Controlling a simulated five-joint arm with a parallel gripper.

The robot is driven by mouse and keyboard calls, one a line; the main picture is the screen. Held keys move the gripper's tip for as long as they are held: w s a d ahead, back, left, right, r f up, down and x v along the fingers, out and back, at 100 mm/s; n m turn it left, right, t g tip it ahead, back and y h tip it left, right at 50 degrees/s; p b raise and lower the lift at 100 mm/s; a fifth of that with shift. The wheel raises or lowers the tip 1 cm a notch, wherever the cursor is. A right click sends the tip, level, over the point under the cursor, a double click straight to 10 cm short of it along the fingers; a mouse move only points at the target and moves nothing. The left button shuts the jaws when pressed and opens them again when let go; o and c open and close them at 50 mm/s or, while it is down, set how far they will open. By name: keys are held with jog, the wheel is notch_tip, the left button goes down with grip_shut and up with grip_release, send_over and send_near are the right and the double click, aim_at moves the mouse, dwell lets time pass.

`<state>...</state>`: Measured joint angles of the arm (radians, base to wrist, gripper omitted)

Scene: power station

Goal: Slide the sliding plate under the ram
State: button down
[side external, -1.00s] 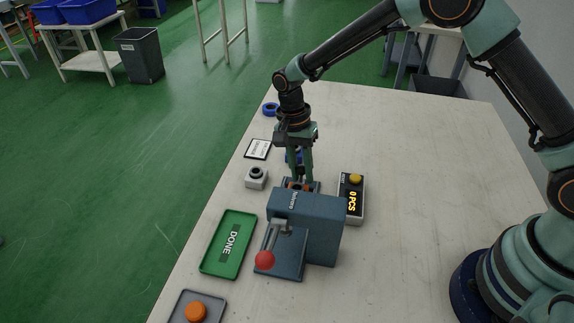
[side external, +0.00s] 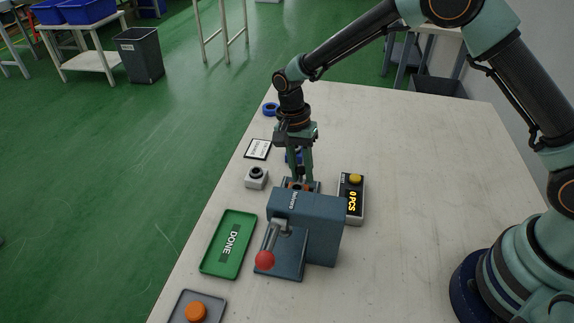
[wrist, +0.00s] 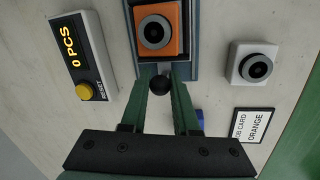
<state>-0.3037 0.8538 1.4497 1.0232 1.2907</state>
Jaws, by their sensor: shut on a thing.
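My gripper (side external: 300,178) points down behind the blue-grey press (side external: 318,228). In the wrist view my gripper (wrist: 160,92) is shut on the round black knob (wrist: 160,84) at the near end of the sliding plate (wrist: 162,58). An orange block (wrist: 155,30) with a dark ring and round centre sits on the plate, on the blue-grey rail. In the side view the block shows only as a bit of orange behind the press head. The press has a lever with a red ball (side external: 264,260) at its front. The ram is hidden in the press head.
A counter box (side external: 352,198) reading 0 PCS stands right of the press. A grey block (side external: 256,178), a job card (side external: 258,149) and a green DONE tray (side external: 211,261) lie to the left. An orange button (side external: 195,311) is at the front. The table's right side is clear.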

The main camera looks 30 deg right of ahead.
jog(key=s+a, duration=0.5)
jog(key=shift+s+a+r, duration=0.1)
jog(key=shift+s+a, duration=0.2)
jog(key=c, duration=0.7)
grip_release()
jog(key=shift+o, duration=0.2)
notch_tip(320, 180, up, 12)
jog(key=w+a, duration=0.1)
jog(key=w, duration=0.1)
